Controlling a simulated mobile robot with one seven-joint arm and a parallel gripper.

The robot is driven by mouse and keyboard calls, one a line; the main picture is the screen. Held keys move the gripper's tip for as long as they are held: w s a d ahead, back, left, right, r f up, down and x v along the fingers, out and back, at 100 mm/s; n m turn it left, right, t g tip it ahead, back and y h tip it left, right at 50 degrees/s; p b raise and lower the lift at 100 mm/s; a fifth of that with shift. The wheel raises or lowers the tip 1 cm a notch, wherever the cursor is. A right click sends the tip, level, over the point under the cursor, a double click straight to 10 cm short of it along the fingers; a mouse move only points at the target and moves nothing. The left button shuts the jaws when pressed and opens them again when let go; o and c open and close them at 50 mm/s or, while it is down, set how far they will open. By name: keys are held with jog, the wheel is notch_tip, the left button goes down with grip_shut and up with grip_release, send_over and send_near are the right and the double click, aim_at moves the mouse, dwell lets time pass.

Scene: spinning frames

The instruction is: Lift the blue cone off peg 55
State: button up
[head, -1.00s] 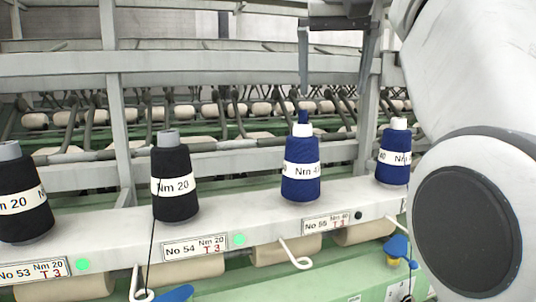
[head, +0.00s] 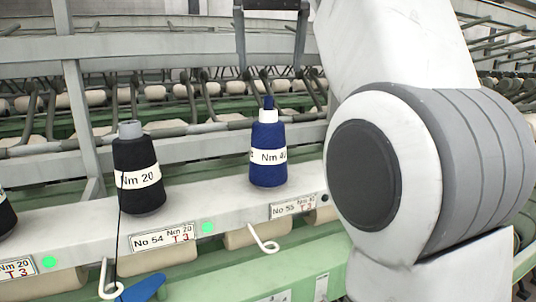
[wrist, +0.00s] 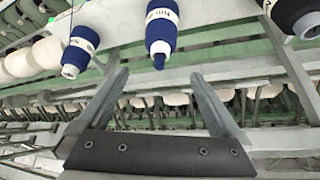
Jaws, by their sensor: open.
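The blue cone (head: 268,160) stands upright on the white rail above the label for No 55 (head: 293,207). It has a white band reading Nm 40, a white top and a dark blue tip. My gripper (head: 270,70) is open and empty above it, fingers pointing down, one on each side of the cone's line. The fingertips are clear of the tip. In the wrist view the picture is turned over; the blue cone (wrist: 161,32) hangs with its tip near the middle of the gap between my fingers (wrist: 159,75). The peg is hidden inside the cone.
A black cone (head: 138,175) stands left of it at No 54, with a green light (head: 208,227) beside that label. A second blue cone (wrist: 80,50) shows in the wrist view. Grey frame bars (head: 170,62) run behind. Wire hooks (head: 262,240) stick out below the rail.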

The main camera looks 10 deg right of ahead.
aim_at(268, 110)
jog(key=x, duration=1.4)
jog(key=shift+w+f, duration=0.1)
jog(key=shift+f, duration=0.1)
jog(key=shift+a+r, duration=0.1)
grip_shut()
